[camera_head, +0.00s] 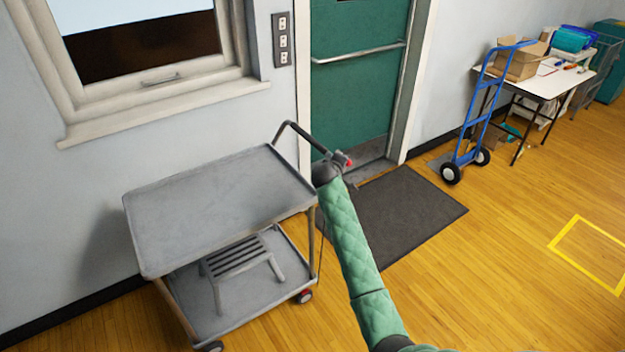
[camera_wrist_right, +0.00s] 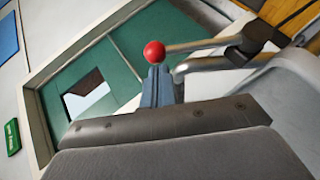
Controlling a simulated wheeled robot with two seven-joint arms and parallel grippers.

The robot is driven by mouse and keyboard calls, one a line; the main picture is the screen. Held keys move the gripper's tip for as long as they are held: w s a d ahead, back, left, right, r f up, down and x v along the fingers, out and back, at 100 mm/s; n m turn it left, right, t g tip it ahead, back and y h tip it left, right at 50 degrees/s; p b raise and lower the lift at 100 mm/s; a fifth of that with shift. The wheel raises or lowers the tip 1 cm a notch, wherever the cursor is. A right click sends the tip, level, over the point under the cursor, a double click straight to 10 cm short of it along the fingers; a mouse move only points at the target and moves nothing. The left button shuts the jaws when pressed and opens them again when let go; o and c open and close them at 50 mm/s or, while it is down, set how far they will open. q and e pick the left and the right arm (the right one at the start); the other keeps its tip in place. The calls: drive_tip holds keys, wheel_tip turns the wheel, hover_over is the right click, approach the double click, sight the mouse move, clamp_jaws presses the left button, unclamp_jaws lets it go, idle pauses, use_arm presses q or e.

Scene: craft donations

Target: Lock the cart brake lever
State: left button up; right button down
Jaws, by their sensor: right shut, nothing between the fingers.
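The grey cart (camera_head: 215,195) stands by the wall at left, with a bent push handle (camera_head: 287,124) at its door side. The brake lever's red ball knob (camera_head: 349,163) shows at the handle's end, beside my right gripper (camera_head: 337,160). In the right wrist view the red knob (camera_wrist_right: 154,52) sits right at the tips of my right gripper (camera_wrist_right: 157,78), which is shut and empty. The lever rod runs from the knob to a dark bracket (camera_wrist_right: 258,36) on the handle. I cannot tell whether the fingertips touch the knob. My left gripper is not in view.
The cart's lower shelf (camera_head: 190,312) holds a grey slatted stool (camera_head: 240,262). A dark mat (camera_head: 405,215) lies before the green door (camera_head: 355,85). A blue hand truck (camera_head: 484,115) and a cluttered white table (camera_head: 540,82) stand at right. The wooden floor at right is open.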

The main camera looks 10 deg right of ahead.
sight(348, 163)
drive_tip(key=d, duration=0.1)
drive_tip(key=d+f, duration=0.1)
drive_tip(key=w+d, duration=0.1)
drive_tip(key=shift+f, duration=0.3)
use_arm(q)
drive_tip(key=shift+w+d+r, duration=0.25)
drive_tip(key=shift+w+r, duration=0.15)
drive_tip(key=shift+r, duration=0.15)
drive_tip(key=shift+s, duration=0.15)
use_arm(e)
drive_tip(key=shift+w+r, duration=0.1)
